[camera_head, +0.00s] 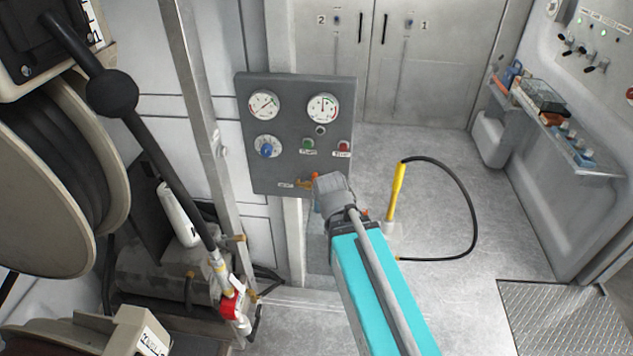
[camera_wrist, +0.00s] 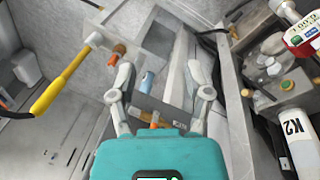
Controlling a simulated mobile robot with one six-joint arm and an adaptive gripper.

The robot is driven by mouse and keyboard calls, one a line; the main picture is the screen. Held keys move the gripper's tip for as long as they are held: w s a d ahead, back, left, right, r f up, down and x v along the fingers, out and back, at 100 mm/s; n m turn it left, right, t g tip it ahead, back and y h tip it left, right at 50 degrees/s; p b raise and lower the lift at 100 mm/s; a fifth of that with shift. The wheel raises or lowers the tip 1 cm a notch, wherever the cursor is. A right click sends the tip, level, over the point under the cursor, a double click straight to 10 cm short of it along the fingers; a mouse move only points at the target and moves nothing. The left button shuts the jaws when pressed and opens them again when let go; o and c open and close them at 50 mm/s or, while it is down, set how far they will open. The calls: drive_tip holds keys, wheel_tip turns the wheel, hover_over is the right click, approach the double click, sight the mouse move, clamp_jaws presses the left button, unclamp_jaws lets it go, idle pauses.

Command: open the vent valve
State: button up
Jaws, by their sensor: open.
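In the head view, the small orange vent valve handle (camera_head: 307,182) sits at the bottom edge of the grey gauge panel (camera_head: 262,177), beside a white label. My gripper (camera_head: 322,200) is just right of it and partly covers that corner. In the wrist view, my gripper (camera_wrist: 159,66) is open, its two fingers spread with nothing held. A small orange piece (camera_wrist: 155,119) shows between the finger bases and looks like the valve handle. I cannot tell whether a finger touches it. The handle's exact angle is hard to read.
The panel carries two gauges, a blue knob (camera_head: 267,147), a green button (camera_head: 308,144) and a red button (camera_head: 343,146). A yellow wand (camera_head: 397,190) with a black hose stands to the right. A metal post and hose reel (camera_head: 48,180) are left. Floor beyond the hose is clear.

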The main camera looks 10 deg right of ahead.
drive_tip(key=w+d+f+n+t+h+b, duration=0.25)
drive_tip(key=w+f+n+h+b, duration=0.2)
drive_tip(key=n+b, duration=0.25)
drive_tip(key=n+t+h+b, duration=0.2)
drive_tip(key=n+t+b, duration=1.05)
drive_tip(key=n, duration=0.85)
approach(314, 179)
drive_tip(key=v, duration=0.3)
drive_tip(key=shift+w+a+r, duration=0.15)
drive_tip(key=shift+w, duration=0.05)
drive_tip(key=x, duration=1.4)
drive_tip(key=shift+s, duration=0.15)
